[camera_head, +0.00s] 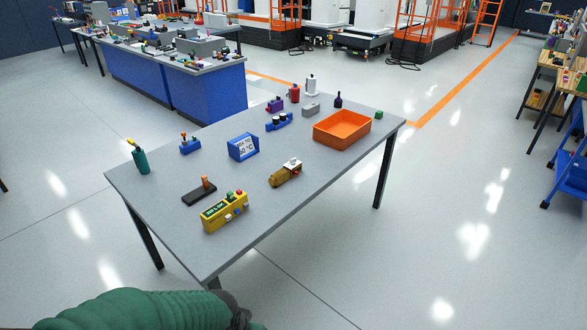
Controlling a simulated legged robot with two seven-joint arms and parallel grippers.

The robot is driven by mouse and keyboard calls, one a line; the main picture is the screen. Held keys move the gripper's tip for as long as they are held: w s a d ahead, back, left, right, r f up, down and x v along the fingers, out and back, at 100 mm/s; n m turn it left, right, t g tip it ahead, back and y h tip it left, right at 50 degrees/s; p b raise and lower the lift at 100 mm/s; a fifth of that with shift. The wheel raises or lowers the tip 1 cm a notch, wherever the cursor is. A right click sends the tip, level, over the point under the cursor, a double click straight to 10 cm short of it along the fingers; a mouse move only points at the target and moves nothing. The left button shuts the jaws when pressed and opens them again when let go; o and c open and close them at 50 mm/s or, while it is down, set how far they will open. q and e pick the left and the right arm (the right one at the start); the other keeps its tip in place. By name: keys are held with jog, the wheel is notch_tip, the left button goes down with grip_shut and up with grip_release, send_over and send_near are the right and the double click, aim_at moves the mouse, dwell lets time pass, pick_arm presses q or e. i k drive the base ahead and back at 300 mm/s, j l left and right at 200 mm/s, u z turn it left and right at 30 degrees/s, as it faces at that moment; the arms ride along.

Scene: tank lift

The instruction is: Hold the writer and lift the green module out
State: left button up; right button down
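A yellow box-shaped device (225,212), which looks like the writer, sits near the front edge of the grey table. It has a dark display with light text on its front, and small red, white and blue parts. A small green piece (231,195) shows at its top, beside a red one; I cannot tell how it is seated. A ribbed green form (140,310), apparently part of my own arm, enters at the bottom left, short of the table. Its dark end shows no clear fingers. Neither gripper can be made out, and nothing touches the yellow device.
On the table (310,200) stand an orange bin (342,130), a blue display box (243,147), a brown-and-white tool (286,173), a dark block with an orange knob (200,193) and a teal bottle (141,158). The front right tabletop is clear.

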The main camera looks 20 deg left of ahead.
aim_at(230, 196)
jog(key=i+j+z, duration=0.2)
jog(key=j+z, duration=0.25)
jog(key=j, duration=0.6)
jog(key=j+z, duration=0.45)
jog(key=j, duration=1.6)
jog(key=i+j, duration=0.1)
jog(key=j, duration=0.9)
